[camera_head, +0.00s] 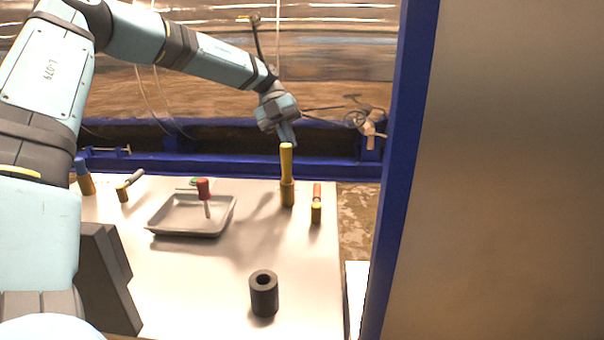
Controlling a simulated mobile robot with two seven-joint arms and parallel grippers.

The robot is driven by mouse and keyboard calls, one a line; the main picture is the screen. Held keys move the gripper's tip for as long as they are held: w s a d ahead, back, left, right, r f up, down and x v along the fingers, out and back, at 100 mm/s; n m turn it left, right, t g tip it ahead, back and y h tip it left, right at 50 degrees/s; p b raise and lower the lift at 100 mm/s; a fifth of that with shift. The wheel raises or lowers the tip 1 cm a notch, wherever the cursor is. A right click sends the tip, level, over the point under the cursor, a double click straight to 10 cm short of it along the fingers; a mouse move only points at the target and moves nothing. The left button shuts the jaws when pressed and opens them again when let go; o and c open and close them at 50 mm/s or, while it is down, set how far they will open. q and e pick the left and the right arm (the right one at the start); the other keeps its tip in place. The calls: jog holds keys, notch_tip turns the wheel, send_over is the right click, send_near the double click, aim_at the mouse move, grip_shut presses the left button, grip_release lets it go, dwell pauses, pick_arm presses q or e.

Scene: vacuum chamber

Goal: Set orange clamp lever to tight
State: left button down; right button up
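My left gripper (288,140) points down at the top of the yellow lever, up and left of the orange one. Whether it touches the yellow lever is unclear, and its finger opening cannot be made out. My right gripper is not in view.
A black hollow cylinder (264,293) stands near the front. A grey-handled lever (130,180) and a blue one (83,175) stand left. A blue post (400,170) rises right of the table (200,290).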

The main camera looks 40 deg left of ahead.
aim_at(317, 193)
pick_arm(q)
jog(key=p+x, duration=0.1)
jog(key=x, duration=0.8)
jog(key=shift+s+d+f, duration=0.1)
jog(key=shift+d+f, duration=0.15)
jog(key=shift+f, duration=0.1)
